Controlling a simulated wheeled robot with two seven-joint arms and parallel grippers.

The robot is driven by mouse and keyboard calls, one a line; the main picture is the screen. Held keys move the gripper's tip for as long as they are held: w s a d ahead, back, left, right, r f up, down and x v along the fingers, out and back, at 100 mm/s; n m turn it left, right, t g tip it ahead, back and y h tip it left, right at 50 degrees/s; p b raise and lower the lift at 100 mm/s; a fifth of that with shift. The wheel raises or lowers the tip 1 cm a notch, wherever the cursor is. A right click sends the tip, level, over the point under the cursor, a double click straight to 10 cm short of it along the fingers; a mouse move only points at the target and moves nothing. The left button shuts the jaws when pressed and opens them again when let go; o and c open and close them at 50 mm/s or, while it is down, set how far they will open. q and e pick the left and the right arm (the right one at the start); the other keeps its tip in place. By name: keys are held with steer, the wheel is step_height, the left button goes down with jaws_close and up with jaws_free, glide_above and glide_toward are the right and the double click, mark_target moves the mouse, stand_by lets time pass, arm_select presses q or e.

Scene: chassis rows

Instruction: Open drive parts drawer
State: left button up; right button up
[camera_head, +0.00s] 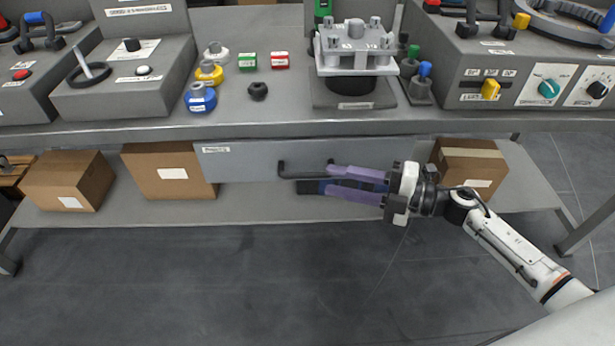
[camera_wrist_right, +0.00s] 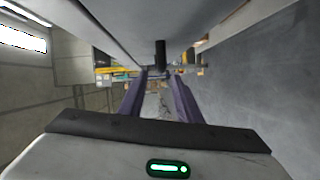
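The drawer (camera_head: 245,163) has a grey front panel with a small white label, right under the workbench top. It looks shut. Its black bar handle (camera_head: 300,168) stands out from the panel; its right end is beside my right fingertips. My right gripper (camera_head: 327,179) has two purple fingers spread apart, one above the other, with nothing held. In the right wrist view the gripper (camera_wrist_right: 157,78) is open, and a dark piece that looks like the handle (camera_wrist_right: 160,53) shows ahead between the fingers. Whether they touch it I cannot tell. My left gripper is not in view.
Cardboard boxes (camera_head: 168,172) stand on the lower shelf (camera_head: 250,210) left of the drawer, and another box (camera_head: 470,165) stands right, beside my wrist. The workbench (camera_head: 300,122) overhangs my gripper. The floor in front is clear.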

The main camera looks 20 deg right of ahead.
mark_target(316, 177)
steer(key=x, duration=0.7)
steer(key=shift+w+a, duration=0.2)
steer(key=shift+a, duration=0.05)
jaws_close()
